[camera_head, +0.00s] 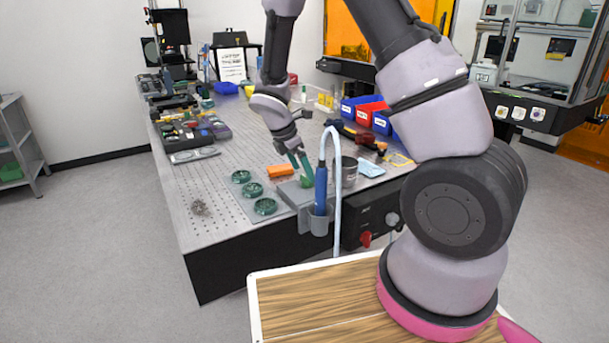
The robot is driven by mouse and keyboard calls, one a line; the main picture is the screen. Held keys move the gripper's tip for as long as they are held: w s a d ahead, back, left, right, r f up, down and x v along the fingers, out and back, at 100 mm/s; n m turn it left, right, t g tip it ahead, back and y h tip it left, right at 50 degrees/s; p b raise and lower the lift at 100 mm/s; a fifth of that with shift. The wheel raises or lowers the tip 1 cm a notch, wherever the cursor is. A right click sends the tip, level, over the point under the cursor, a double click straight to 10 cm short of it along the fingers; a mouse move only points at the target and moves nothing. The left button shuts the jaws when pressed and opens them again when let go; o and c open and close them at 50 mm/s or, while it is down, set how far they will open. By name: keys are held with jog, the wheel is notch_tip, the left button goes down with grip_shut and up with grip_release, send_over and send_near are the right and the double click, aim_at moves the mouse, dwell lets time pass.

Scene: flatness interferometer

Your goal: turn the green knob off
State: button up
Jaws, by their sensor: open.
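My gripper (302,166) reaches down over the front part of the perforated table, its green fingers open. A small green knob (306,182) shows right below the fingertips, on a grey plate (294,193) near the table's front edge. The fingers and the knob are close in colour, so I cannot tell whether they touch. The knob's exact turn position is too small to read.
A blue-handled tool (321,190) with a pale hose stands in a grey holder just right of the plate. Green round dishes (265,206) and an orange block (280,171) lie nearby. A red knob (366,239) sits on the black front box. Bins (371,113) stand behind.

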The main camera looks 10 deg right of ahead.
aim_at(306, 182)
jog(key=shift+x, duration=1.35)
jog(key=c, duration=1.4)
